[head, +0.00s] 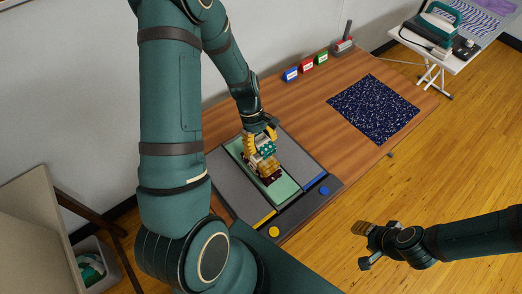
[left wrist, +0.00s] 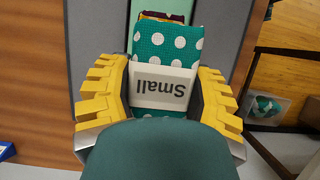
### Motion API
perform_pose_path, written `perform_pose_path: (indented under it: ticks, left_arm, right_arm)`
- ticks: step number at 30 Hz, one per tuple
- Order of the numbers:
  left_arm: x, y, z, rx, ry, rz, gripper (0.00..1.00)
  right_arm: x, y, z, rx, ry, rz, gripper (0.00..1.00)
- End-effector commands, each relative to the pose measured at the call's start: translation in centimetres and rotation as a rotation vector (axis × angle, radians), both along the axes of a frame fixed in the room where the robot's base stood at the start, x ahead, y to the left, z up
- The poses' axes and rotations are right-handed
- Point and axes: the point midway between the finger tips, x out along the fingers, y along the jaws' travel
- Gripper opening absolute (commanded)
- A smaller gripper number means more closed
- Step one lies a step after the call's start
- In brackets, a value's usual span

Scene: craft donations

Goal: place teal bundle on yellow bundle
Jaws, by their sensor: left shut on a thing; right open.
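The teal bundle (head: 267,150) has white dots; in the left wrist view the teal bundle (left wrist: 165,45) wears a white band reading "Small". My left gripper (head: 260,140) is shut on it, with a yellow finger on each side, over the green panel. The yellow bundle (head: 267,168), with dark maroon parts, lies on the green panel just in front of the teal one in the head view. A strip of it shows beyond the teal bundle in the left wrist view (left wrist: 165,16). I cannot tell whether the bundles touch. My right gripper (head: 364,246) is open and empty, off the table.
The sorting board has grey side panels (head: 238,186) and a green middle panel (head: 286,189). Blue, red and green label blocks (head: 307,66) stand at the table's back edge. A dark speckled mat (head: 373,108) lies to the right. Bare wood lies between.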

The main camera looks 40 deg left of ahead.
Motion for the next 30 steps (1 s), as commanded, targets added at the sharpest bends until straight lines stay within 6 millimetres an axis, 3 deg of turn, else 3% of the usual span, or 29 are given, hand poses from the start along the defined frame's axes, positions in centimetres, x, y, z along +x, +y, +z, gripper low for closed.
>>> perform_pose_path:
  ticks: [12,24,25,27,30]
  left_arm:
    - [0.0,0.0,-4.2,-0.001,0.001,0.002,0.2]
    - [0.0,0.0,-4.7,0.001,-0.002,0.002,0.2]
    - [0.1,0.0,-4.6,0.001,-0.002,0.002,0.68]
    - [0.0,0.0,-4.6,0.001,-0.002,0.002,0.88]
    - [0.1,0.0,-4.6,0.001,-0.002,0.002,0.88]
  right_arm:
    - [0.0,0.0,-0.7,-0.001,0.0,0.0,0.47]
    - [0.0,0.0,-1.0,-0.002,0.0,0.0,0.47]
    - [0.0,0.0,-0.9,-0.002,0.0,0.0,0.47]
    - [0.0,0.0,-0.9,-0.002,0.0,0.0,0.47]
    - [0.0,0.0,-0.9,-0.002,0.0,0.0,0.47]
